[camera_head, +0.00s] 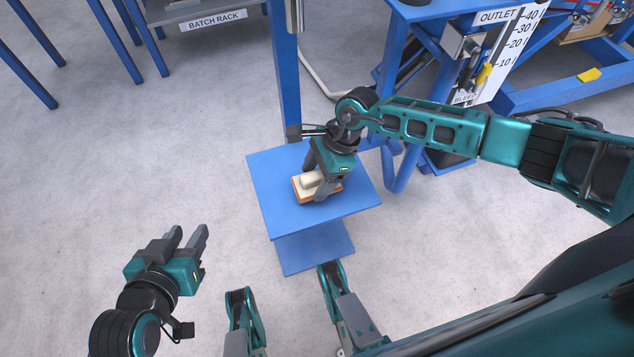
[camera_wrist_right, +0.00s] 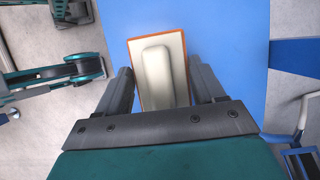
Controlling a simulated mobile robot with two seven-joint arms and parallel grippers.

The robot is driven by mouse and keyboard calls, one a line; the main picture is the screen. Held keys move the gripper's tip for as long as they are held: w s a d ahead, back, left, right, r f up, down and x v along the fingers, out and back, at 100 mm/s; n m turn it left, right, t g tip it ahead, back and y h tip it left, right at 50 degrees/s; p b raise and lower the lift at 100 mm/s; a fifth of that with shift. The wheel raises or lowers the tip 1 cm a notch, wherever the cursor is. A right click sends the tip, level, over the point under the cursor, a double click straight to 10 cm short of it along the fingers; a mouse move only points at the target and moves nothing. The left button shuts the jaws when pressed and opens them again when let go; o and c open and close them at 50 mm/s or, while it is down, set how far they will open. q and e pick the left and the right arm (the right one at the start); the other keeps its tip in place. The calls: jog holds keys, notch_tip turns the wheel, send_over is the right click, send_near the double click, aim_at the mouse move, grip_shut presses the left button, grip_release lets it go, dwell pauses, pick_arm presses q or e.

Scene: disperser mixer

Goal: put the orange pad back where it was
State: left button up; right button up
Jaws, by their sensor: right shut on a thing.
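The orange pad (camera_head: 304,198) has a cream top with a raised cream grip and an orange rim. It lies on or just above the blue table top (camera_head: 268,171); I cannot tell whether it touches. My right gripper (camera_head: 322,184) reaches down over it, its fingers on both sides of the cream grip. In the right wrist view the pad (camera_wrist_right: 160,72) shows between the two fingers of my right gripper (camera_wrist_right: 165,88), its near end hidden by the gripper body. My left gripper (camera_head: 190,238) is empty, its fingers apart, over the floor left of the table.
The blue table has a lower shelf (camera_head: 314,249) and a blue post (camera_head: 285,80) behind it. A frame with an OUTLET sign (camera_head: 495,17) and a scale stands at the back right. A BATCH RACK (camera_head: 213,20) stands at the back left. The floor at left is clear.

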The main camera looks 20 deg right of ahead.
notch_tip(320, 180, down, 3)
jog(key=shift+r+b, duration=0.1)
jog(key=shift+b, duration=0.25)
jog(key=o, duration=1)
